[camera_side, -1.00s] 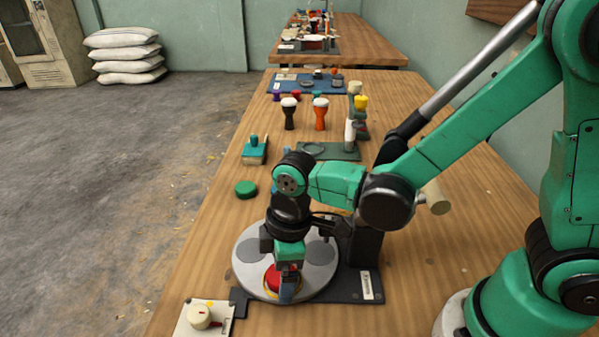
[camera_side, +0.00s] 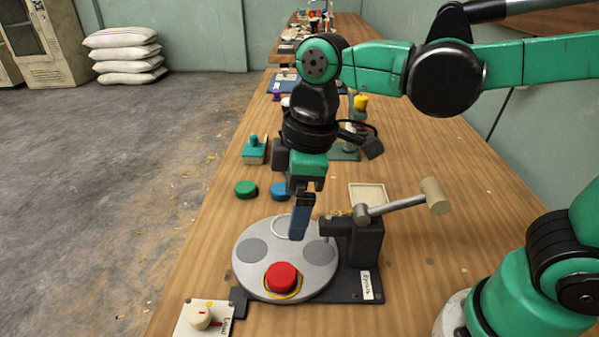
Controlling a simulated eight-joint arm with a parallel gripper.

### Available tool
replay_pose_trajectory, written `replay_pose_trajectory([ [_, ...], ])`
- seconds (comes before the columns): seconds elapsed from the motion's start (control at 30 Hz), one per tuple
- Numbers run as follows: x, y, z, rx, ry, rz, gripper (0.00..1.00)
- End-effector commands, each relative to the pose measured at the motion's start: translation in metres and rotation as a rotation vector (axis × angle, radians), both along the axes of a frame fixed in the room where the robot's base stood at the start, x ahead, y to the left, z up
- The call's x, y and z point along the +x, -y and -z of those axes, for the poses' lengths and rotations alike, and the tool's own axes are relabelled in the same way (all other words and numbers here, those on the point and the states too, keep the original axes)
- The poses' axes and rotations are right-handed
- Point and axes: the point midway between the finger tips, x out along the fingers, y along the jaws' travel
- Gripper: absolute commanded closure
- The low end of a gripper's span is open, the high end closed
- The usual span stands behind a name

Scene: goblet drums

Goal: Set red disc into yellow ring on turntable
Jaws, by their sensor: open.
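The red disc (camera_side: 282,275) sits on the front part of the grey turntable (camera_side: 265,265). The yellow ring (camera_side: 283,295) shows as a thin band around the foot of the disc; I cannot tell how deep the disc sits in it. My gripper (camera_side: 299,232) is open and empty. It points down above the back of the turntable, behind and clear of the disc. It partly hides a pale ring (camera_side: 280,228) on the turntable's back side.
A dark post with a mallet (camera_side: 405,204) stands right of the turntable. A knob plate (camera_side: 203,317) lies at front left. A green disc (camera_side: 246,189) and a blue disc (camera_side: 281,191) lie behind. Goblet drums farther back are mostly hidden by my arm.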

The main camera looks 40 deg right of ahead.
Motion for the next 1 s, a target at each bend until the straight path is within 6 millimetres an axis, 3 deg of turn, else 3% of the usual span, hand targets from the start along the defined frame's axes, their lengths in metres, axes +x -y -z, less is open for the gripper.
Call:
replay_pose_trajectory([
  [0.2,0.002,0.063,0.006,0.107,0.222,0.498,0.11],
  [0.4,0.000,0.103,0.012,0.210,0.392,0.832,0.11],
  [1.0,0.000,0.109,0.013,0.233,0.424,0.890,0.11],
])
